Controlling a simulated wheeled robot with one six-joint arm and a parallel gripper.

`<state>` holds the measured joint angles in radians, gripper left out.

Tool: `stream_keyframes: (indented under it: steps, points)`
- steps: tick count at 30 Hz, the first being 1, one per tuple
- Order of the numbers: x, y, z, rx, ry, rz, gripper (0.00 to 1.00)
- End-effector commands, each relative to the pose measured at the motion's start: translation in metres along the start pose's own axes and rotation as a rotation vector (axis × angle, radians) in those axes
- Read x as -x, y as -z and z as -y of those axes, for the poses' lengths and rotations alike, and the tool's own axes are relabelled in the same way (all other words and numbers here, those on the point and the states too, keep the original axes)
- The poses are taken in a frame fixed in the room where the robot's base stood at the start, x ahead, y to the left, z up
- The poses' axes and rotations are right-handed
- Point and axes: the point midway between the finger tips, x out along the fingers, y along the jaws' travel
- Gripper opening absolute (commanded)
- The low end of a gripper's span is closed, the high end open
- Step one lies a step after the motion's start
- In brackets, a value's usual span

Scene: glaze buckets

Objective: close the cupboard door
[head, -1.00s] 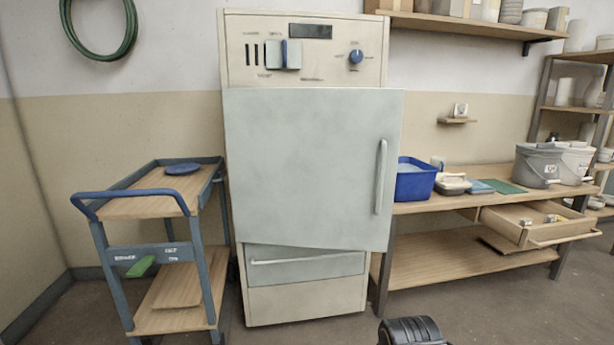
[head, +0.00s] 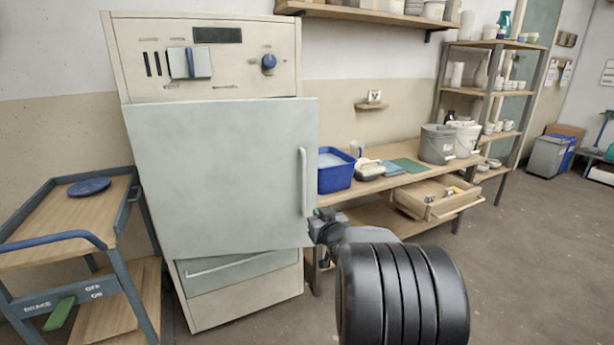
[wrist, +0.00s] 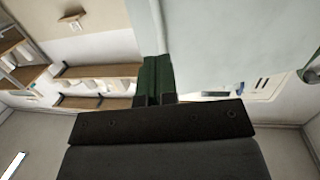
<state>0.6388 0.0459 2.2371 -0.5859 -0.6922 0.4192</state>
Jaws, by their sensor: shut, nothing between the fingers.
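The cupboard (head: 245,305) is a tall cream cabinet at the left of the head view. Its large pale grey door (head: 215,175) stands ajar, its right edge swung out past the cabinet's side. The upright handle (head: 303,182) is near the door's right edge. My gripper (head: 316,226) is at the door's lower right edge, below the handle. In the wrist view its dark green fingers (wrist: 154,70) are shut and empty, beside the pale door face (wrist: 230,40). I cannot tell whether they touch the door.
A blue-framed trolley (head: 110,195) stands close on the left. On the right, a wooden bench (head: 385,213) holds a blue tub (head: 336,172) and grey bucket (head: 438,145); its drawer (head: 435,203) is pulled out.

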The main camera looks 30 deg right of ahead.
Motion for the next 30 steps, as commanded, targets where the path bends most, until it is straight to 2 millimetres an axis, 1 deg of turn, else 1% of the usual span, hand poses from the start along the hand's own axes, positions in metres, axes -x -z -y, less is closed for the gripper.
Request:
stream_keyframes:
  steps: [1,3,8,11,21,27,30]
  points:
    - [0.0,0.009,-0.007,-0.003,0.009,-0.029,0.0]
    - [-0.001,0.015,-0.012,-0.009,0.024,-0.063,0.0]
    - [-0.011,0.02,-0.017,-0.013,0.042,-0.099,0.0]
    - [-0.025,0.021,-0.016,-0.013,0.046,-0.103,0.0]
    - [-0.089,0.027,-0.013,-0.013,0.044,-0.102,0.0]
    - [-0.118,0.03,-0.012,-0.014,0.042,-0.101,0.0]
    - [-0.128,0.032,-0.012,-0.013,0.042,-0.102,0.0]
